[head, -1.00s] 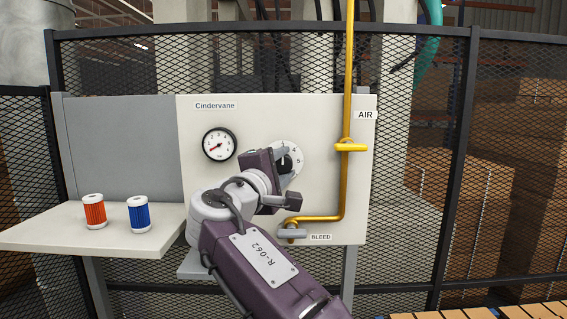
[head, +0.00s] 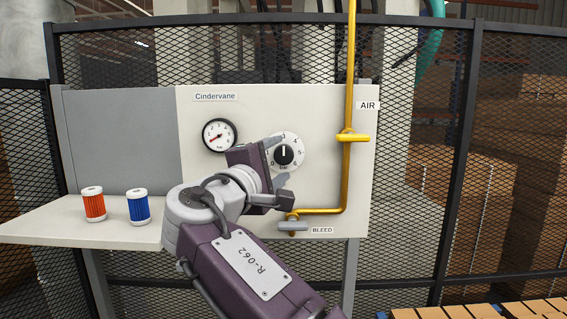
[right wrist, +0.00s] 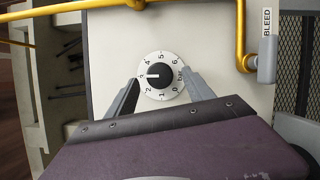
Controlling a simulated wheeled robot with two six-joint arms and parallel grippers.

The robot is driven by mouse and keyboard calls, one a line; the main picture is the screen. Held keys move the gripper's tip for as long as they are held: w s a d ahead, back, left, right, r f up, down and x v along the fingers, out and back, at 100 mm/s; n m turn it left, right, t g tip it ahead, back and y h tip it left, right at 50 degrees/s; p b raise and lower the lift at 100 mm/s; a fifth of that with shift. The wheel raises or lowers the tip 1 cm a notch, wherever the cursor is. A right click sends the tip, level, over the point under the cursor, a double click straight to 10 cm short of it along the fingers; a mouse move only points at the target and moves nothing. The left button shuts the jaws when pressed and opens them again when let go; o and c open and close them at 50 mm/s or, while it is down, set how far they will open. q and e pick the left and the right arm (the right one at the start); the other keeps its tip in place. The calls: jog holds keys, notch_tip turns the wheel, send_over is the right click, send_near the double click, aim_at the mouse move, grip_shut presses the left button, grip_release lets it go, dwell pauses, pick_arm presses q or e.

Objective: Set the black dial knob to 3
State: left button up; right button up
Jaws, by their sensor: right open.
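The black dial knob (head: 283,155) sits on a round white dial plate (head: 297,141) on the pale panel. Its white pointer line stands upright in the head view. In the right wrist view the knob (right wrist: 158,76) shows whole, its pointer aimed at the 3. My right gripper (head: 278,161) is open, one finger above and one below the knob in the head view. In the right wrist view its fingers (right wrist: 162,78) lie on either side of the dial and hold nothing. My left gripper is not in view.
A pressure gauge (head: 219,135) is left of the dial. A yellow pipe (head: 348,190) with a yellow AIR handle (head: 352,137) runs at the right, with a grey BLEED handle (head: 293,226) below. Orange (head: 94,204) and blue (head: 138,206) filters stand on the left shelf (head: 60,230).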

jog(key=b+v, duration=0.1)
jog(key=v, duration=0.4)
jog(key=shift+a, duration=0.1)
jog(key=shift+f, duration=0.1)
